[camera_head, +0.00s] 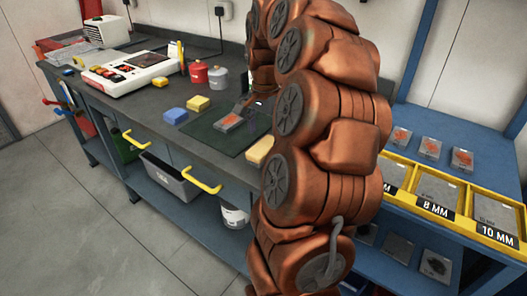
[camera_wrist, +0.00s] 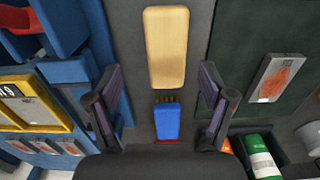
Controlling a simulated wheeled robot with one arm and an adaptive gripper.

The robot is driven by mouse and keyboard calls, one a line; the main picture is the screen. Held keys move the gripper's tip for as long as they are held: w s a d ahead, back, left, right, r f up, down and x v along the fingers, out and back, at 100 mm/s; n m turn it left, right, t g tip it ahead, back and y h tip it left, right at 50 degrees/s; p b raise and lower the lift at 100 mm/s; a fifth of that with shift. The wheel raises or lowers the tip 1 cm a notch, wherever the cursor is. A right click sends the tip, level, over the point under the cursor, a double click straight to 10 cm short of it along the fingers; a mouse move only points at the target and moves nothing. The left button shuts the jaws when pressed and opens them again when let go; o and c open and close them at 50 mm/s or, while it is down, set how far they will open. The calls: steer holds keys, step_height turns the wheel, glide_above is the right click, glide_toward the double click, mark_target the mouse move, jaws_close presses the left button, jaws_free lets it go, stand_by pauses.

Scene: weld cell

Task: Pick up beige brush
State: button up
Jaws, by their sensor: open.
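The beige brush (camera_wrist: 166,48) is a long rounded block lying on the grey worktop in the wrist view. In the head view a beige block (camera_head: 260,150) lies at the bench's front edge, beside the dark mat and partly behind my arm. My gripper (camera_wrist: 160,82) is open and empty, its fingers spread wide to left and right. The brush is centred between them in the picture but beyond the fingertips. A blue piece with short bristles (camera_wrist: 167,121) shows between the fingers, just below the brush.
A dark green mat (camera_wrist: 235,70) holds a metal plate with an orange mark (camera_wrist: 280,80). Blue (camera_head: 175,116) and yellow (camera_head: 198,104) blocks, red (camera_head: 199,74) and grey (camera_head: 219,78) cans and a white machine (camera_head: 130,72) stand on the bench. A yellow bin rack (camera_head: 460,222) is at right.

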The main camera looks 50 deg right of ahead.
mark_target(263, 145)
steer(key=shift+w+d+f+p, duration=0.1)
steer(key=shift+w+f+p, duration=0.1)
steer(key=shift+f, duration=0.85)
steer(key=shift+w+f+p, duration=0.1)
steer(key=shift+f+p, duration=0.1)
steer(key=shift+f, duration=0.9)
steer(key=shift+w+d+f+p, duration=0.1)
steer(key=shift+f+p, duration=0.1)
steer(key=shift+f, duration=0.85)
steer(key=shift+c, duration=0.4)
steer(key=c, duration=1.2)
steer(key=shift+r, duration=0.2)
steer(key=shift+c, duration=0.2)
step_height(263, 145, up, 10)
steer(key=shift+f+b, duration=0.1)
steer(key=shift+b, duration=0.55)
